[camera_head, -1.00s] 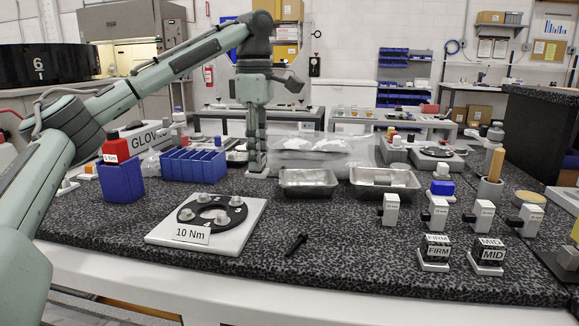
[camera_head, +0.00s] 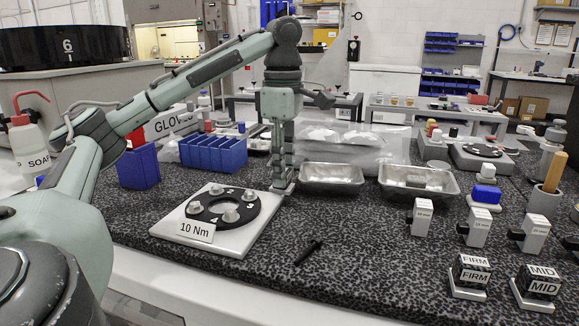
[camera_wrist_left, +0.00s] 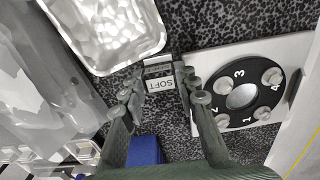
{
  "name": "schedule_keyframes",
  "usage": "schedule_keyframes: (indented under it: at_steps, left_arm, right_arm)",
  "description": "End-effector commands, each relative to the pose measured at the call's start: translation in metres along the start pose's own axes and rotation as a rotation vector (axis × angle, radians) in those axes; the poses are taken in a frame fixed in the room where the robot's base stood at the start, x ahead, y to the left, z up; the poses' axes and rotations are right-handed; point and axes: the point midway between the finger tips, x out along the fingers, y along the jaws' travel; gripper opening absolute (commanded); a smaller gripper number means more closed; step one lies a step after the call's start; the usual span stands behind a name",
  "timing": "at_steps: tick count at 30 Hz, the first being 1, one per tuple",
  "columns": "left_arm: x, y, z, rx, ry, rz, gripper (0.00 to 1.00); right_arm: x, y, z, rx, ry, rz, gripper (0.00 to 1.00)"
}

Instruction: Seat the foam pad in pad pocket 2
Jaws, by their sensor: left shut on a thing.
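My left gripper (camera_head: 282,186) points down beside the right back corner of the white fixture plate (camera_head: 252,243). In the left wrist view its fingers (camera_wrist_left: 160,92) are shut on a small dark block with a white SOFT label (camera_wrist_left: 159,85), apparently the foam pad. A black ring (camera_head: 243,214) with several grey knobs lies on the plate, with a 10 Nm card (camera_head: 196,231) in front. In the wrist view the ring (camera_wrist_left: 238,72) shows the numbers 2, 3 and 4. I cannot make out which spot is pad pocket 2. My right gripper is not in view.
Two metal trays (camera_head: 334,187) stand right of the gripper. Blue bins (camera_head: 213,154) are behind the plate. A black tool (camera_head: 308,252) lies in front. FIRM (camera_head: 470,275) and MID (camera_head: 538,287) blocks stand at the front right. The speckled mat around the tool is clear.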

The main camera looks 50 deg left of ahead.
Motion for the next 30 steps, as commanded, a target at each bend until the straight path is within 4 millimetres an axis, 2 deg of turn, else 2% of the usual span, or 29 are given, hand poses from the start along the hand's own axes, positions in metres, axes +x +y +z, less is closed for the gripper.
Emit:
schedule_keyframes:
  at_steps: [7,8,12,21,30]
  left_arm:
    - [0.004,0.0,0.0,0.0,0.0,0.0,0.02]
    - [0.003,0.0,0.0,0.0,0.0,0.0,0.34]
    - [0.003,0.001,0.0,0.0,0.0,0.0,0.51]
    - [0.002,0.001,0.001,0.001,-0.001,0.0,0.51]
    - [-0.013,0.001,0.002,0.003,-0.002,0.004,0.51]
  right_arm:
    - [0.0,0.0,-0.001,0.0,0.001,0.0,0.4]
    - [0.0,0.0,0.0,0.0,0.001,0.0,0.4]
    - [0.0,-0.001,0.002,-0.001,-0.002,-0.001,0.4]
    - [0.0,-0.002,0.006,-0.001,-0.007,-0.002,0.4]
    - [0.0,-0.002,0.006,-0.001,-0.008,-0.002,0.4]
